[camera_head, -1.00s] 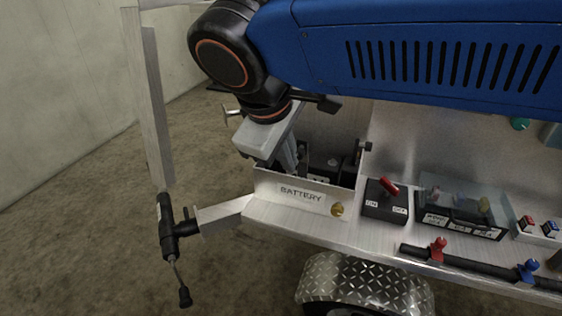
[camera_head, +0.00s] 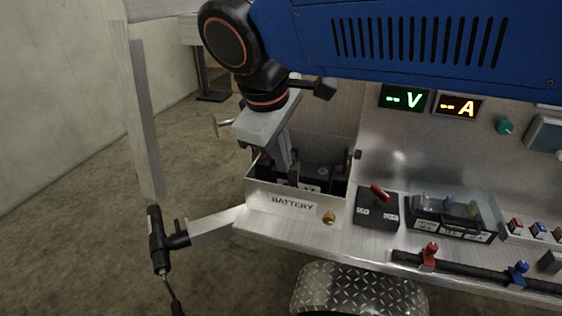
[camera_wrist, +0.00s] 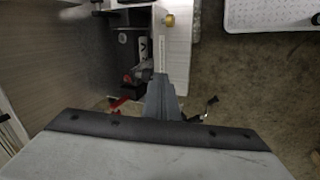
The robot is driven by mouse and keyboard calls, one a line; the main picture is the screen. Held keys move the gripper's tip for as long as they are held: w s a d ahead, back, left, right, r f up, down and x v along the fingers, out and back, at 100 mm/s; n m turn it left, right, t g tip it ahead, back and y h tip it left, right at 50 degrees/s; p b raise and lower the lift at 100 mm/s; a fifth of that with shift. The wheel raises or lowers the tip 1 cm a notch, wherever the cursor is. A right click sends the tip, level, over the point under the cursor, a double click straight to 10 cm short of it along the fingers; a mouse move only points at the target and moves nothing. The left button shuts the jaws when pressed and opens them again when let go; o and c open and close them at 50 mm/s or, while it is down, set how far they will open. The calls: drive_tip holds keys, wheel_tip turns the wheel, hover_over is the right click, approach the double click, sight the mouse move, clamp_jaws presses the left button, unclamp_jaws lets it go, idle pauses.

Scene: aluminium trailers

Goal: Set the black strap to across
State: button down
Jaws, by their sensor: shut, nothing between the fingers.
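The open metal box labelled BATTERY (camera_head: 292,206) stands at the left end of the trailer. Dark parts (camera_head: 323,176) lie inside it, and I cannot clearly tell the black strap apart from them. My gripper (camera_head: 287,176) points down into the box from above, its fingers shut and empty. In the wrist view the shut fingers (camera_wrist: 162,92) show beside the box's dark interior (camera_wrist: 124,55). A red piece shows near them. Whether the fingers touch anything is hidden.
A red-handled switch (camera_head: 379,193) and a clear-covered fuse block (camera_head: 452,215) sit right of the box. A brass knob (camera_head: 329,218) is on the box front. The black hitch coupler (camera_head: 160,240) projects at the left. Two lit displays are on the back panel.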

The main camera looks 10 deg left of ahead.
drive_tip(key=w+r+g, duration=0.1)
drive_tip(key=w+g, duration=0.2)
drive_tip(key=w, duration=0.7)
drive_tip(key=shift+d+g, duration=0.35)
drive_tip(key=shift+g, duration=0.05)
drive_tip(key=shift+r, duration=0.1)
idle(0.3)
